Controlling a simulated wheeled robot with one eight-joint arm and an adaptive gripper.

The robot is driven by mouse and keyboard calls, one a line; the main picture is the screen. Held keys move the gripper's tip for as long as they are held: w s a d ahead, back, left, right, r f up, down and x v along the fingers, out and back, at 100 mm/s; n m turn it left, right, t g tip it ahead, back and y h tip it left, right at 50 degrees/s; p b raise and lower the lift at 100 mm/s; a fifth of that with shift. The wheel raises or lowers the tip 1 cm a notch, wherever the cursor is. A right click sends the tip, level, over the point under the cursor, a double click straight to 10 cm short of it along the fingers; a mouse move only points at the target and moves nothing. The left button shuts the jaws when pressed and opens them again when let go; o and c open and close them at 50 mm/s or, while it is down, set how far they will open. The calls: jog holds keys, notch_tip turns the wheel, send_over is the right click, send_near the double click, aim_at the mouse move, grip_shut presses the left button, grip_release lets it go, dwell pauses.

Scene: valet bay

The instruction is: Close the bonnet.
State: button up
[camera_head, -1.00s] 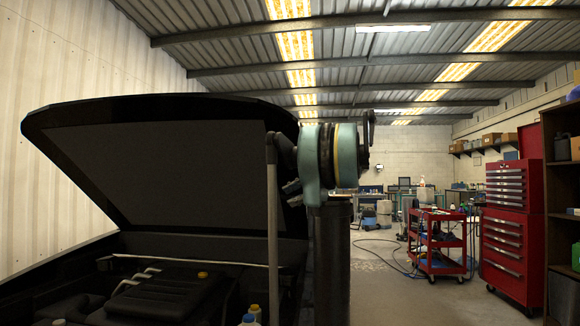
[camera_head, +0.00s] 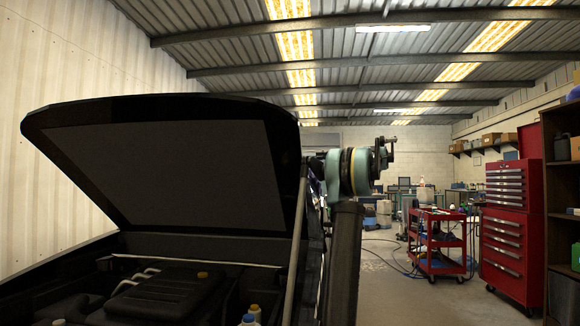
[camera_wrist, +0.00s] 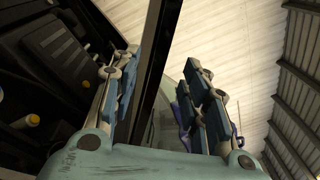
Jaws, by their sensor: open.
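The car's bonnet (camera_head: 170,165) stands raised in the head view, its dark underside facing me above the engine bay (camera_head: 165,295). My gripper (camera_wrist: 166,92) is open in the wrist view, with its blue-padded fingers apart. A dark straight edge (camera_wrist: 158,75) runs up the picture between and beyond the fingers; I cannot tell whether it belongs to the bonnet or the car body. No contact is clear. In the head view my wrist is just right of the bonnet's right edge, and the fingertips are hidden.
Engine parts with a yellow cap (camera_head: 202,274) and bottles (camera_head: 249,318) sit low in the bay. A red trolley (camera_head: 437,240) and a red tool chest (camera_head: 512,235) stand to the right. A pale wall (camera_head: 60,80) rises on the left. Open floor shows right of the car.

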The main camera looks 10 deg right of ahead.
aim_at(290, 164)
jog(key=x, duration=1.4)
jog(key=shift+w+a, duration=0.1)
jog(key=shift+a, duration=0.15)
jog(key=shift+f, duration=0.1)
grip_shut()
